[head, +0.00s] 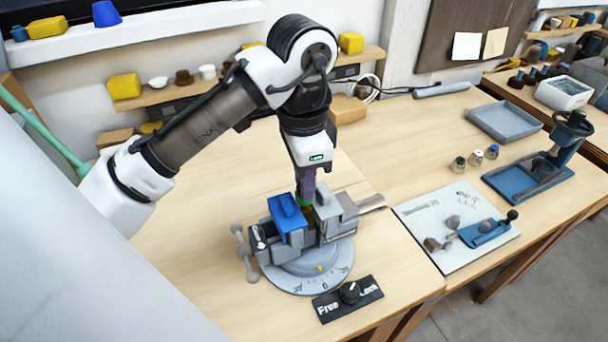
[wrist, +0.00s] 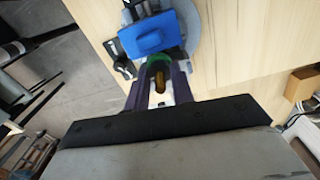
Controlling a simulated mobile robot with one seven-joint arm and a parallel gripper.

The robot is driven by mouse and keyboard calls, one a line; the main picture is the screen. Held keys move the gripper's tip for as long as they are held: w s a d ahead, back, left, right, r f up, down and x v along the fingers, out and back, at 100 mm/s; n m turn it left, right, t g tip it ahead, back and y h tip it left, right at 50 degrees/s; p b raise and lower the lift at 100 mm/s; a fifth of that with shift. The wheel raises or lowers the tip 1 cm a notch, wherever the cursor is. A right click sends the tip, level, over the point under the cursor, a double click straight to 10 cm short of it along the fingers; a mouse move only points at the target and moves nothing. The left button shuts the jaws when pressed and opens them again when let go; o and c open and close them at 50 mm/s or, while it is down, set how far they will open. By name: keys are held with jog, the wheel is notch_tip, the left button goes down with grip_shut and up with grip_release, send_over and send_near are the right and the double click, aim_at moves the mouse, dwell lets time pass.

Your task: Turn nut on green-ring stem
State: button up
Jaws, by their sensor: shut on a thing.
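The vise (head: 300,262) stands on the bench on a round, marked grey base, with a blue block on its left jaw. My gripper (head: 306,200) points down between the vise jaws. In the wrist view my gripper (wrist: 157,88) has a dark finger on each side of a brass-coloured nut (wrist: 158,72), and is shut on it. A green ring (wrist: 159,58) shows just beyond the nut, beside the blue block (wrist: 152,34). The stem itself is mostly hidden by the fingers and the vise.
A black Free/Lock plate with a knob (head: 349,293) lies in front of the vise. A white mat (head: 425,212) with small parts lies to the right. Beyond are several small capped items, a blue-grey tray (head: 505,120) and a blue press (head: 530,180). The bench behind the vise is mostly clear.

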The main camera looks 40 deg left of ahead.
jog(key=shift+r+m, duration=0.15)
jog(key=shift+m, duration=0.15)
jog(key=o, duration=1)
notch_tip(320, 180, up, 14)
jog(key=b, duration=0.1)
jog(key=shift+f, duration=0.2)
dwell(0.5)
